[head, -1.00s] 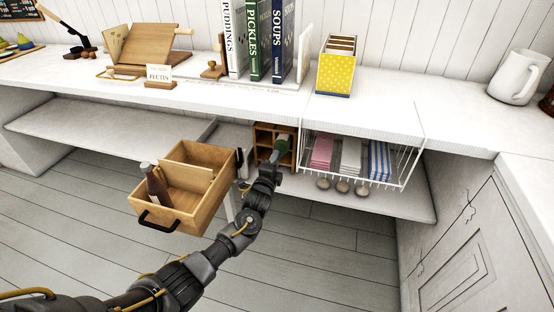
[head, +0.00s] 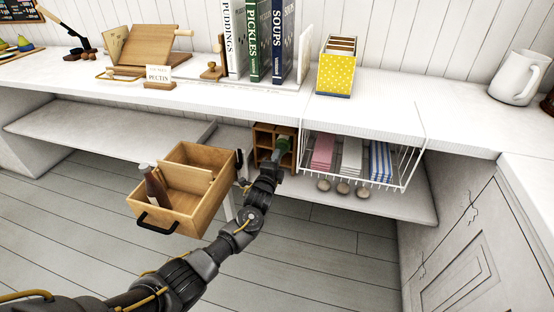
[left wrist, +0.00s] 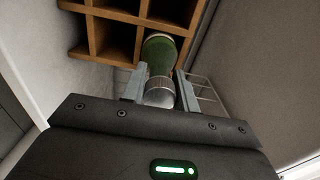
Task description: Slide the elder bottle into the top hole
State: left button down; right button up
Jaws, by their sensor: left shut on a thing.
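A wooden rack with several square holes (head: 262,133) stands on the lower shelf, under the counter. The green bottle (head: 284,143) is at the rack's right side. My left gripper (head: 276,165) is shut on it. In the left wrist view, the green bottle (left wrist: 160,52) lies between the two fingers (left wrist: 160,88), with its pale end toward my palm. Its far end is at the right column of the wooden rack (left wrist: 99,12). My right gripper is out of view.
A pulled-out wooden drawer (head: 205,217) with a dark brown bottle (head: 155,187) is left of my arm. A white wire basket (head: 405,172) with folded cloths hangs close to the rack's right. Round knobs (head: 342,188) sit below the basket.

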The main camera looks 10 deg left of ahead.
aim_at(283, 145)
pick_arm(q)
jog(key=shift+w+r, duration=0.1)
jog(key=shift+w, duration=0.05)
jog(key=shift+w+d+b, duration=0.15)
jog(key=shift+w+b, duration=1.35)
jog(key=shift+w, duration=0.2)
